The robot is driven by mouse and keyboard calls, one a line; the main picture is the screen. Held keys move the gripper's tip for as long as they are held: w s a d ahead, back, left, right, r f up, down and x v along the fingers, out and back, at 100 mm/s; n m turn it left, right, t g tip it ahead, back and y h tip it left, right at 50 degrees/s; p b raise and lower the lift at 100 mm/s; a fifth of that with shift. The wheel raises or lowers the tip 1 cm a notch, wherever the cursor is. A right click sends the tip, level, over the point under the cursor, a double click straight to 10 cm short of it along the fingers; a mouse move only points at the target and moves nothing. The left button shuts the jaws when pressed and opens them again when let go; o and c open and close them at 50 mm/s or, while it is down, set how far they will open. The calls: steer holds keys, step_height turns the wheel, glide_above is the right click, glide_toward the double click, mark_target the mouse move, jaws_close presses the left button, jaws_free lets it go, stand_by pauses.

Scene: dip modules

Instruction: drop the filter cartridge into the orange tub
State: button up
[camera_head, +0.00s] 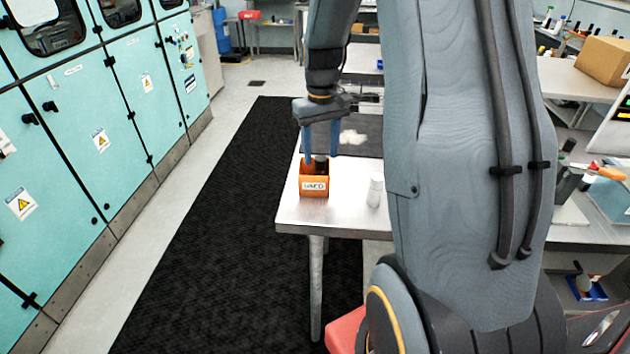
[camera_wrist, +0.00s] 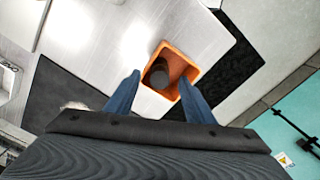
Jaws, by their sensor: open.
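The orange tub (camera_head: 314,186), with a white label on its front, stands on the metal table near its left edge. It also shows in the wrist view (camera_wrist: 188,68). A dark round-topped cylinder, apparently the filter cartridge (camera_wrist: 158,77), is inside the tub, toward one side; its top also shows in the head view (camera_head: 321,162). My gripper (camera_head: 320,154) is directly above the tub, pointing down. Its two blue fingers are apart, one on each side of the cylinder in the wrist view (camera_wrist: 160,77). The cylinder's lower part is hidden by the tub.
A white cylinder (camera_head: 375,190) stands on the metal table (camera_head: 335,217), right of the tub. A pale lump (camera_head: 352,137) lies beyond my gripper. Teal cabinets (camera_head: 90,140) line the left, past a black floor mat (camera_head: 205,250).

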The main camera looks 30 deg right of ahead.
step_height(320, 180, up, 7)
steer(key=shift+f+b, duration=0.15)
steer(key=shift+b, duration=0.75)
steer(key=s+a+f+b, duration=0.1)
steer(key=s+a+f, duration=0.4)
steer(key=s+a, duration=0.2)
steer(key=s+a+f+t+b, duration=0.1)
steer(key=s+a+f+b, duration=0.1)
steer(key=s+a+f, duration=0.3)
steer(key=s+a, duration=0.3)
steer(key=shift+f+n, duration=0.2)
steer(key=shift+n, duration=0.2)
